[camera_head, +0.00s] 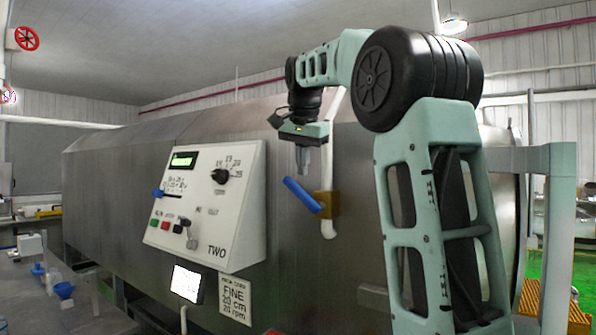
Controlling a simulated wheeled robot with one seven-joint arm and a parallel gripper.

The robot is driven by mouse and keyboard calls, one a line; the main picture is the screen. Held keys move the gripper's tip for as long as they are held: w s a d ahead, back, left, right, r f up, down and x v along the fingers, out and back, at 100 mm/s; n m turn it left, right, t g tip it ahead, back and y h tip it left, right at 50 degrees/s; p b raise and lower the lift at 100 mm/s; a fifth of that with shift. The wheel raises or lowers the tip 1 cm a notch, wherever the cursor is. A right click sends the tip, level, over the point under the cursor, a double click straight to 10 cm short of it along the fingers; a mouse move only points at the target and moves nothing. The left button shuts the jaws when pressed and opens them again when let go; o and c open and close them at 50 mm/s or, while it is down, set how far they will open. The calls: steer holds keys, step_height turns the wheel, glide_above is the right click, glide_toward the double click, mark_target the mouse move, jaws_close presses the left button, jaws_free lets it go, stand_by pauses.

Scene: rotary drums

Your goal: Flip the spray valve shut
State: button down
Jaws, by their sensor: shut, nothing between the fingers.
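The spray valve (326,203) is a brass body on a white vertical pipe on the drum's side. Its blue handle (302,195) slants from upper left down to the right, where it meets the brass body. My gripper (303,172) points down just above the blue handle, with its fingers shut and nothing held. From this view I cannot tell whether the fingertips touch the handle.
A white control panel (208,205) marked TWO, with a green display, dial, slider and buttons, stands left of the valve. Below it are a small lit screen (187,283) and a sign (235,299) reading FINE. The large metal drum (110,190) fills the background.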

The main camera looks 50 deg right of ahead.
steer(key=shift+w+f, duration=0.65)
steer(key=shift+f, duration=0.2)
steer(key=shift+w+p, duration=0.1)
steer(key=shift+p, duration=0.4)
